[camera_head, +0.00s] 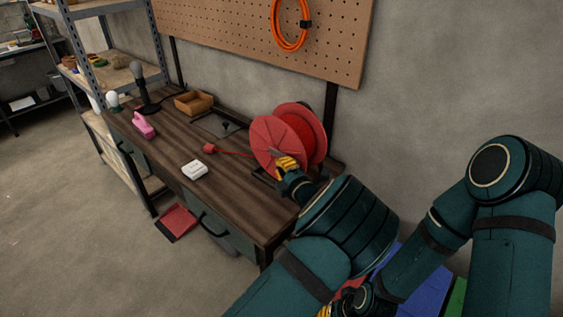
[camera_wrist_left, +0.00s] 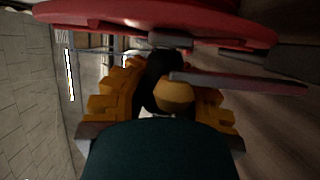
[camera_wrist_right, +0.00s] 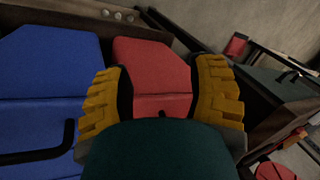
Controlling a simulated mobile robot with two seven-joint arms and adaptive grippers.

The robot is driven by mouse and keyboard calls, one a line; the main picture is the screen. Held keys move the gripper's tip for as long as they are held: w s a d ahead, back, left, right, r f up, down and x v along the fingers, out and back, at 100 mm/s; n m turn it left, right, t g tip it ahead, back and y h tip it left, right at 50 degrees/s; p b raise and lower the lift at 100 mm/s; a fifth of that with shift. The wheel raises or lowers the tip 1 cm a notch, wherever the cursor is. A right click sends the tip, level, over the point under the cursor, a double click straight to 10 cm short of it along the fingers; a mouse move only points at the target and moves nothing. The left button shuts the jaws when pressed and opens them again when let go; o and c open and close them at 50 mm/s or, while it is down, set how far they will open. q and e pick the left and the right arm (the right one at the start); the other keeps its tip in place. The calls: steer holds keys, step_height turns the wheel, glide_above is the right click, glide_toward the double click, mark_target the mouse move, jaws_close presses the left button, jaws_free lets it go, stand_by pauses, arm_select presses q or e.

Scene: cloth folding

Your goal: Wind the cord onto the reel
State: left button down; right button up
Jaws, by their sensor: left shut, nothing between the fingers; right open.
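The red reel (camera_head: 314,128) stands upright at the right end of the wooden workbench. Its red cord (camera_head: 234,154) runs left over the bench to a small red end piece (camera_head: 209,148). My left gripper (camera_head: 281,158) is shut in front of the reel's near disc. In the left wrist view, the disc's rim (camera_wrist_left: 150,12) is close above the fingers, and a grey crank bar (camera_wrist_left: 240,82) and a tan knob (camera_wrist_left: 174,95) show by them. My right gripper (camera_wrist_right: 163,68) is open and empty, low by the bench's right end, facing a red bin (camera_wrist_right: 152,62).
A white box (camera_head: 194,170), a pink bottle (camera_head: 143,125), a lamp (camera_head: 138,75) and a wooden tray (camera_head: 193,103) stand on the bench (camera_head: 165,150). Blue bins (camera_wrist_right: 50,60) sit beside the red one. An orange cord coil (camera_head: 290,25) hangs on the pegboard.

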arm_select(q)
steer(key=shift+s+d, duration=0.1)
steer(key=shift+d, duration=0.35)
steer(key=c, duration=0.7)
jaws_free()
steer(key=shift+s+d+r, duration=0.15)
steer(key=shift+s+d, duration=0.05)
steer(key=shift+c, duration=0.2)
steer(key=v, duration=1.1)
steer(key=shift+s, duration=0.35)
steer(key=shift+a, duration=0.1)
